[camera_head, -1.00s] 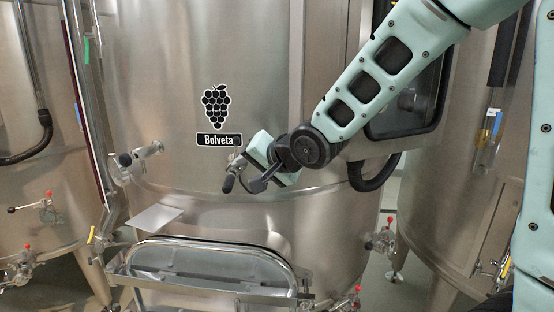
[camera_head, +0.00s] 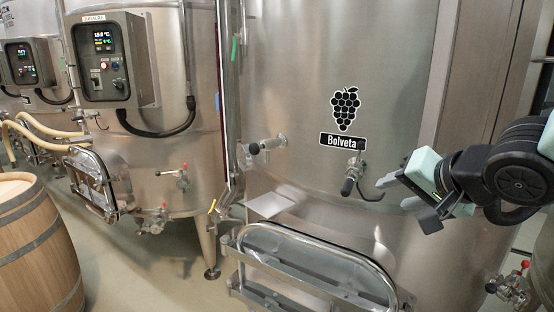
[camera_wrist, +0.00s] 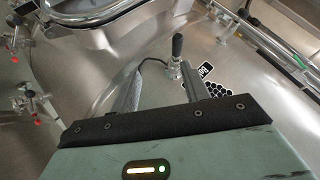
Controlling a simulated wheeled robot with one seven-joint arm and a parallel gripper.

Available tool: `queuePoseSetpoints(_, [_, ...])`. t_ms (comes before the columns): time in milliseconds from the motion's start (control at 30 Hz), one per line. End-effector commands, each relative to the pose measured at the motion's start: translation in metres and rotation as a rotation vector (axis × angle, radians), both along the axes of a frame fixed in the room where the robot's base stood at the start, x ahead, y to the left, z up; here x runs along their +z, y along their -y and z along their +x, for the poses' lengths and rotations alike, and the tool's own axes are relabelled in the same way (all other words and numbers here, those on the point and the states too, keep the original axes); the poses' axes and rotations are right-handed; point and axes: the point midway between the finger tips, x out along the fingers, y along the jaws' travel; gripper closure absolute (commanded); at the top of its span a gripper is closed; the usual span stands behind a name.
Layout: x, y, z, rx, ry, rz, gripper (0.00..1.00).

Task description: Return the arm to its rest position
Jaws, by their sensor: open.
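My gripper (camera_head: 410,198) is at the right of the head view, its fingers pointing left toward the front of the steel vat marked Bolveta (camera_head: 300,60). It is open, with nothing between the fingers. A small tap with a black handle (camera_head: 348,185) sits on the vat below the label, left of the fingertips, with a gap between. In the wrist view the two open fingers (camera_wrist: 163,88) show, and the tap handle (camera_wrist: 177,46) stands upright in the picture beyond them. Most of my arm lies outside the head view.
A second valve (camera_head: 265,146) sticks out of the vat at left. A framed hatch (camera_head: 310,262) is low on the vat. A wooden barrel (camera_head: 40,250) stands at far left, near another vat with a control box (camera_head: 110,58).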

Motion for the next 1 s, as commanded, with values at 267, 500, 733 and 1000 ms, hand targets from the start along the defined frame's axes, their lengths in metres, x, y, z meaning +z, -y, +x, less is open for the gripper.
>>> queuePoseSetpoints(267, [-0.154,-0.064,-0.078,0.431,-0.313,-0.444,0.54])
queuePoseSetpoints(500, [-0.232,-0.100,-0.173,0.935,-0.551,-0.664,0.54])
queuePoseSetpoints(733, [-0.247,-0.110,-0.213,1.155,-0.625,-0.709,0.54])
queuePoseSetpoints(1000, [-0.246,-0.110,-0.213,1.161,-0.627,-0.710,0.54])
